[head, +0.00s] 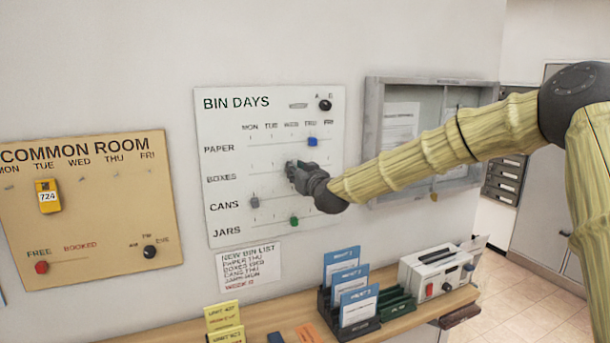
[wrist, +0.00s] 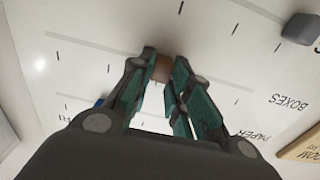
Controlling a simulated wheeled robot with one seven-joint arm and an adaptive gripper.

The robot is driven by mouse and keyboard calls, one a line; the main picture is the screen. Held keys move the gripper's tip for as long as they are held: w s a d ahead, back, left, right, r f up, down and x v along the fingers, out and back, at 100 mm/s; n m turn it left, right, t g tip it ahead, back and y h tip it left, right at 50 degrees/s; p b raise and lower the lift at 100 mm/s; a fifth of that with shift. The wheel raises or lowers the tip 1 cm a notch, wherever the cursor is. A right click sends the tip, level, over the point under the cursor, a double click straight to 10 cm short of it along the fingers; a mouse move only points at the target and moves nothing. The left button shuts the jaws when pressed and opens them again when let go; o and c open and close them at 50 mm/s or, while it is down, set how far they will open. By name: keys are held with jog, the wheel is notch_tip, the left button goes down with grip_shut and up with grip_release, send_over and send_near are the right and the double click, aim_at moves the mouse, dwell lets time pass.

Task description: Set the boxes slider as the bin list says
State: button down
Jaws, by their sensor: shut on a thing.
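The BIN DAYS board (head: 222,130) hangs on the wall, with rows PAPER, BOXES, CANS and JARS under MON to FRI. My gripper (head: 292,168) is at the BOXES row, roughly below WED; the exact mark there is hidden. In the wrist view my gripper (wrist: 160,75) is shut on the brown boxes slider (wrist: 161,68), which sits between its fingertips. The bin list (head: 249,268) below the board appears to read paper THU, boxes WED, cans THU, with week B; its small print is blurred.
The blue paper slider (head: 312,141) is at THU, the grey cans slider (head: 254,202) at MON, the green jars slider (head: 294,221) near WED. A dark A/B knob (head: 325,105) is at top right. A shelf (head: 180,320) with leaflet holders stands below.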

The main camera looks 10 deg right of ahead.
dwell(0.3)
jog(key=c, duration=1.3)
grip_release()
jog(key=shift+s, duration=0.1)
jog(key=s, duration=0.3)
jog(key=s+d, duration=0.1)
jog(key=s, duration=0.3)
jog(key=s+d, duration=0.1)
jog(key=s, duration=0.3)
jog(key=shift+s+d, duration=0.15)
jog(key=shift+s, duration=0.1)
